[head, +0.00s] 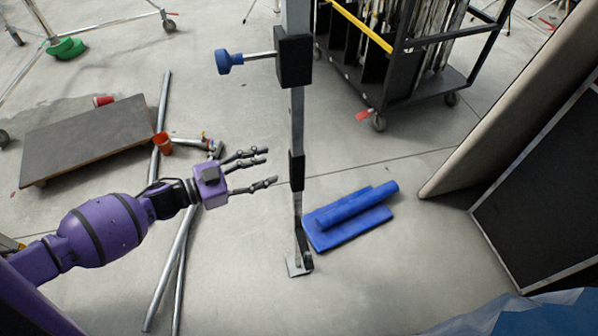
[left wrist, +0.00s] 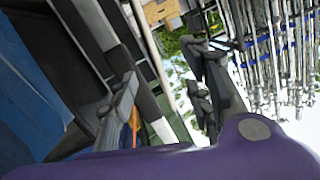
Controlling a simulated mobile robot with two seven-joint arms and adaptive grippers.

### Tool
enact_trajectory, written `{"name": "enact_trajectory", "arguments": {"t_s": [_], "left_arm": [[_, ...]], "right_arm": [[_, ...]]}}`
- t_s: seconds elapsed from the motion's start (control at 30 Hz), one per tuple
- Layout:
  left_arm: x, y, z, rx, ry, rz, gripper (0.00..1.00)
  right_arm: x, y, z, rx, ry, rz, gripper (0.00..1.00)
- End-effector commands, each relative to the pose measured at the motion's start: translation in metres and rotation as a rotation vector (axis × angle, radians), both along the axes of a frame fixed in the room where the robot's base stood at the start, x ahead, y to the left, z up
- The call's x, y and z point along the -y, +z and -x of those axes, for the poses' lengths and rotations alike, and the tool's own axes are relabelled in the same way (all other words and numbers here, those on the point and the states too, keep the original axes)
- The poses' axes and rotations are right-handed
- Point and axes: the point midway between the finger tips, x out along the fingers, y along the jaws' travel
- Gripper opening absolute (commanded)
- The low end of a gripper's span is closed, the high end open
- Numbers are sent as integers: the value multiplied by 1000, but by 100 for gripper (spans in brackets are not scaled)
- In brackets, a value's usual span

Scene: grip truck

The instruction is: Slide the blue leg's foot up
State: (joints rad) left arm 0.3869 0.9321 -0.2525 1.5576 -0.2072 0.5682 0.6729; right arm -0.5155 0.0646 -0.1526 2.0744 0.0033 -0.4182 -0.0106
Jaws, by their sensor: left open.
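An upright grey metal leg (head: 297,125) stands in the middle of the head view. A black block (head: 294,61) on it carries a rod with a blue knob (head: 229,62) pointing left. Lower down is a smaller black collar (head: 296,170). The leg's foot, a small flat plate (head: 299,266), rests on the floor. My left gripper (head: 270,167) is open and empty, just left of the leg at about the collar's height in the picture; I cannot tell the depth between them. Its open fingers also show in the left wrist view (left wrist: 165,88). My right gripper is not in view.
A blue mat with a roll (head: 350,217) lies right of the foot. Metal tubes (head: 166,268) lie under my left arm. A low dolly (head: 86,141) and orange cup (head: 162,143) are at left. A black cart (head: 422,80) stands behind, and large panels (head: 545,190) lean at right.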

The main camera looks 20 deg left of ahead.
Motion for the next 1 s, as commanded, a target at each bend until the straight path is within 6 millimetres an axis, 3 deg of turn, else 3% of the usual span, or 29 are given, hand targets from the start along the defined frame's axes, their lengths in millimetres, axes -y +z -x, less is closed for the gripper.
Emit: {"name": "enact_trajectory", "arguments": {"t_s": [0.2, 0.3, 0.7, 1.0], "left_arm": [[12, 18, 33, -91, -180, 184, 45], [18, 23, 37, -116, -206, 227, 45], [65, 22, 5, -121, -202, 233, 45], [81, 21, -6, -122, -200, 230, 45]], "right_arm": [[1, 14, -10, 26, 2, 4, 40], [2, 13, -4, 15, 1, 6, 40], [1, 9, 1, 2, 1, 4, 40], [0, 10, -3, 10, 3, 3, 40]]}}
